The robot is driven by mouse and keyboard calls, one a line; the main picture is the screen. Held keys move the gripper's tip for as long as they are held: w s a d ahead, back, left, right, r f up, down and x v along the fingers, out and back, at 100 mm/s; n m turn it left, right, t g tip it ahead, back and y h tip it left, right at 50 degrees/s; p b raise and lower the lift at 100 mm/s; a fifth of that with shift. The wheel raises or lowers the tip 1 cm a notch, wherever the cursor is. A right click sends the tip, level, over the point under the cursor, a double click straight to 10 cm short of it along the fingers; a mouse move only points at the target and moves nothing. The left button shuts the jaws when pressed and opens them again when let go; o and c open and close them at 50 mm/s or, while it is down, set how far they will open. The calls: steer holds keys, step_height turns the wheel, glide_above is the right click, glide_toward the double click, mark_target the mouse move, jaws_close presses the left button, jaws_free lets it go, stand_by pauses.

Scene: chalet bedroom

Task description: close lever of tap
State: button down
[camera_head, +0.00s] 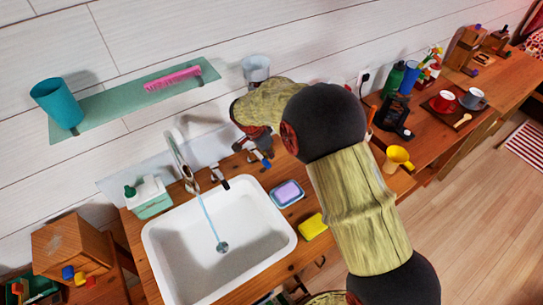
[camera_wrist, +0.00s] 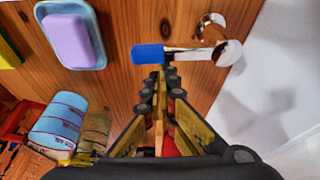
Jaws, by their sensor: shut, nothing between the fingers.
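The tap's curved chrome spout (camera_head: 180,158) stands behind the white sink, and a thin blue stream of water runs from it to the drain. A chrome lever with a blue end (camera_head: 264,159) is right of the spout. In the wrist view the lever's blue end (camera_wrist: 148,54) points left, and its chrome part reaches right to a round fitting. My gripper (camera_wrist: 160,74) is shut and empty, with its fingertips right at the lever near the blue end. I cannot tell whether they touch it. In the head view my arm hides most of the gripper.
A purple soap in a blue dish (camera_wrist: 72,62) and a yellow sponge (camera_head: 312,227) lie right of the sink (camera_head: 158,250). A soap dispenser (camera_head: 148,197) stands left of the spout. A glass shelf (camera_head: 110,110) is above.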

steer(key=shift+s+a, duration=0.2)
steer(key=shift+s, duration=0.1)
steer(key=shift+d, duration=0.1)
